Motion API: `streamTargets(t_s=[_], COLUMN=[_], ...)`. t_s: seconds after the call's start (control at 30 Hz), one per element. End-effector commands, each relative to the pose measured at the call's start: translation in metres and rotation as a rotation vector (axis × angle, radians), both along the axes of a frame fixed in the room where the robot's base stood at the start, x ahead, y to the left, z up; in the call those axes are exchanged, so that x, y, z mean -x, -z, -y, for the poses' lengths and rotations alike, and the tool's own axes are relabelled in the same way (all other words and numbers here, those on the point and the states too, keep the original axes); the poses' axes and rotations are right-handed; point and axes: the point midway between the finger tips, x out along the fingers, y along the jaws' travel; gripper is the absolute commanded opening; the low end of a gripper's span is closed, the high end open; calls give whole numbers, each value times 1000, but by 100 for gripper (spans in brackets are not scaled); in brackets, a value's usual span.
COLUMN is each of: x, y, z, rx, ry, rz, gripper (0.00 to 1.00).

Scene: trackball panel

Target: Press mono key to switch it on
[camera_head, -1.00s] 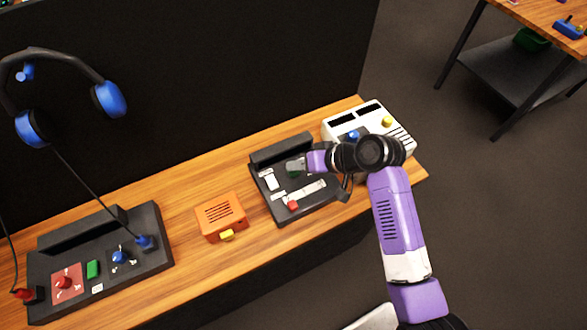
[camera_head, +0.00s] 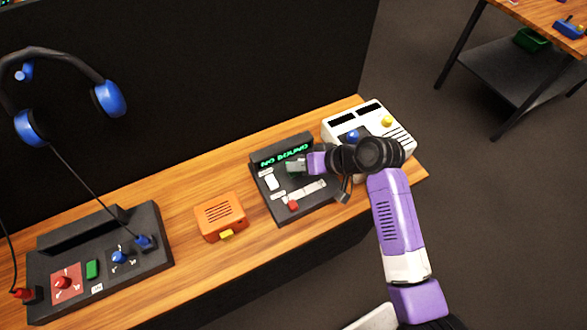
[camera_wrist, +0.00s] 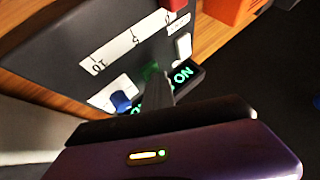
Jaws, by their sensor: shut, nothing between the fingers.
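The dark control panel (camera_head: 315,203) sits mid-bench in the head view; it also shows in the wrist view (camera_wrist: 75,45). Its display (camera_head: 284,155) is lit with green lettering, perhaps "NO SOUND". My gripper (camera_head: 293,167) is shut and empty, pointing down over the panel just in front of the display. In the wrist view its fingertips (camera_wrist: 153,76) are at a small green key (camera_wrist: 150,69), mostly hidden behind them. I cannot read a "mono" label on it, nor tell whether it is pressed down.
The panel also carries a white slider scale (camera_wrist: 125,48), a red knob (camera_head: 293,205), a white switch (camera_wrist: 183,46) and a blue knob (camera_wrist: 121,101). An orange box (camera_head: 220,215) stands left, a white device (camera_head: 368,121) right. Another panel (camera_head: 150,272) and headphones (camera_head: 110,98) are further left.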

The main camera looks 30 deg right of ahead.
Motion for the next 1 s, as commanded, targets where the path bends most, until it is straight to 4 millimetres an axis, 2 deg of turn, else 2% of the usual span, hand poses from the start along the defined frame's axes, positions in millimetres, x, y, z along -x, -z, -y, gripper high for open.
streamTargets(t_s=[0.33,1.0], x=[1,1], y=[2,-9], z=[-1,-1], rx=[-1,0], ry=[-2,-2], rz=[-5,-3], gripper=[0,0])
